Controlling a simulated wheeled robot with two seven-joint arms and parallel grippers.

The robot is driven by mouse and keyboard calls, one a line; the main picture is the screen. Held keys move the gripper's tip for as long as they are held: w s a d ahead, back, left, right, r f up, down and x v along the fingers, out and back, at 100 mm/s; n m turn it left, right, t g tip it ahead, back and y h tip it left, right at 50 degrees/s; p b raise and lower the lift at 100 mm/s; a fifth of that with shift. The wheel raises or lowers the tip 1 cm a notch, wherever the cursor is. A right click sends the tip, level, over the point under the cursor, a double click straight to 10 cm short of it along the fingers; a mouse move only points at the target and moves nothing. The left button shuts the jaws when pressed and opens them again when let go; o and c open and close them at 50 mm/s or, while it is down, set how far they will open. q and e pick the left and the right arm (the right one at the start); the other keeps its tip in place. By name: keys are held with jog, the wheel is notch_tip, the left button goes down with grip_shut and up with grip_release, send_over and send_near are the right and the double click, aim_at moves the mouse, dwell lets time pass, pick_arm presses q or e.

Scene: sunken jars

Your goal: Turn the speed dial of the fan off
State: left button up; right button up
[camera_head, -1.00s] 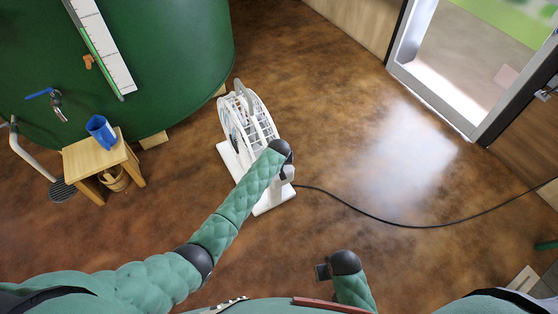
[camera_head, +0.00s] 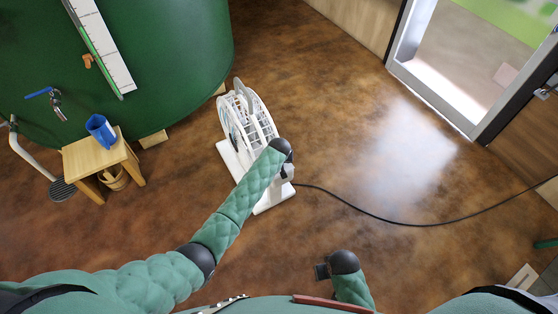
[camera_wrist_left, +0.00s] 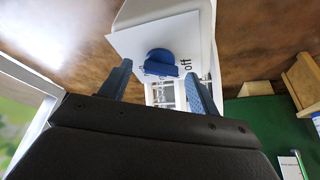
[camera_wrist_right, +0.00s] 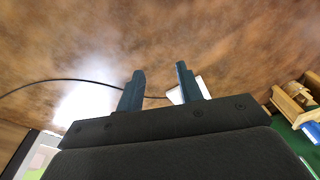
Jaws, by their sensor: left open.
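The white fan (camera_head: 247,120) stands on the brown floor on its white base (camera_head: 272,197), left of the middle in the head view. In the left wrist view its blue speed dial (camera_wrist_left: 161,63) sits on a white panel (camera_wrist_left: 120,42), with the word "off" partly visible beside it. My left gripper (camera_wrist_left: 160,82) is open, its two fingers on either side of the dial; I cannot tell whether they touch it. In the head view my left arm hides the dial. My right gripper (camera_wrist_right: 158,75) is open and empty above the floor.
A black cord (camera_head: 385,219) runs from the fan to the right across the floor. A large green tank (camera_head: 150,60) and a wooden stool (camera_head: 95,160) with a blue jug (camera_head: 100,129) stand at the left.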

pick_arm(q)
jog(key=shift+s+r, duration=0.15)
jog(key=shift+r, duration=0.3)
jog(key=v, duration=0.7)
jog(key=shift+b, duration=0.45)
pick_arm(e)
notch_tip(320, 180, up, 4)
jog(key=shift+a+r, duration=0.1)
jog(key=shift+r, duration=0.1)
pick_arm(q)
jog(key=shift+f, duration=0.1)
pick_arm(e)
jog(key=shift+s+f, duration=0.2)
jog(key=shift+f, duration=0.1)
jog(key=shift+w, duration=0.15)
